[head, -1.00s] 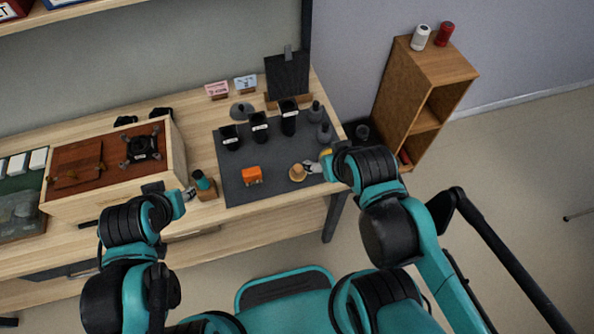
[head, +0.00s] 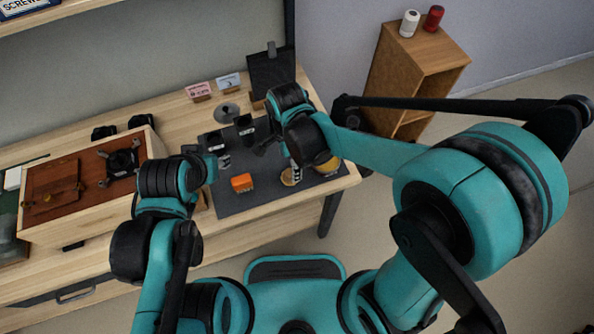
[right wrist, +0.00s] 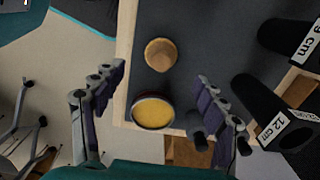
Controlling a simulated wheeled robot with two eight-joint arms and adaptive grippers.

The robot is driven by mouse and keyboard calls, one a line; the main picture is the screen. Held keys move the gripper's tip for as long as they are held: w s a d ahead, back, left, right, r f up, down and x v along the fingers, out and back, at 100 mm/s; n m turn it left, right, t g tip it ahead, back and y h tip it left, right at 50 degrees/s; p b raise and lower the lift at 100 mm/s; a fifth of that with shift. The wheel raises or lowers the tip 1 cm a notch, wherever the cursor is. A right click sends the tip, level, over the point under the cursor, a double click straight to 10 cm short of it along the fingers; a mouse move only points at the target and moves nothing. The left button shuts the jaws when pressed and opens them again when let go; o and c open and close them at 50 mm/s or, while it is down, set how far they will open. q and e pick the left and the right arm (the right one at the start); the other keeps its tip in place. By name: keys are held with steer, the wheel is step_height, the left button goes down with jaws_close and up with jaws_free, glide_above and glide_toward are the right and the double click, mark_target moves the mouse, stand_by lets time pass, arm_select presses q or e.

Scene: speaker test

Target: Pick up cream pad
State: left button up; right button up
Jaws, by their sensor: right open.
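A small tan round pad (head: 290,177), the nearest to cream in colour, lies on the dark mat (head: 250,205) near its front right. In the right wrist view the pad (right wrist: 160,54) shows whole, between and beyond the finger ends. My right gripper (right wrist: 160,75) is open and empty, its fingers on either side of the view. In the head view the right gripper (head: 280,161) is above the mat, partly covering the pad. My left gripper (head: 210,160) is over the mat's left side; its jaws are too unclear to tell.
A yellow-topped round thing (right wrist: 153,112) stands close to the pad, near the table edge. An orange block (head: 242,182) lies left of the pad. Black labelled cylinders (right wrist: 288,128) stand on the mat. A wooden box (head: 85,190) is at the left.

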mark_target(290, 172)
step_height(290, 172, down, 2)
steer(key=shift+f+b, duration=0.1)
steer(key=shift+b, duration=0.35)
step_height(290, 172, down, 6)
steer(key=b, duration=0.3)
steer(key=shift+w+r, duration=0.1)
steer(key=shift+r, duration=0.25)
steer(key=c, duration=1.4)
steer(key=shift+o, duration=0.2)
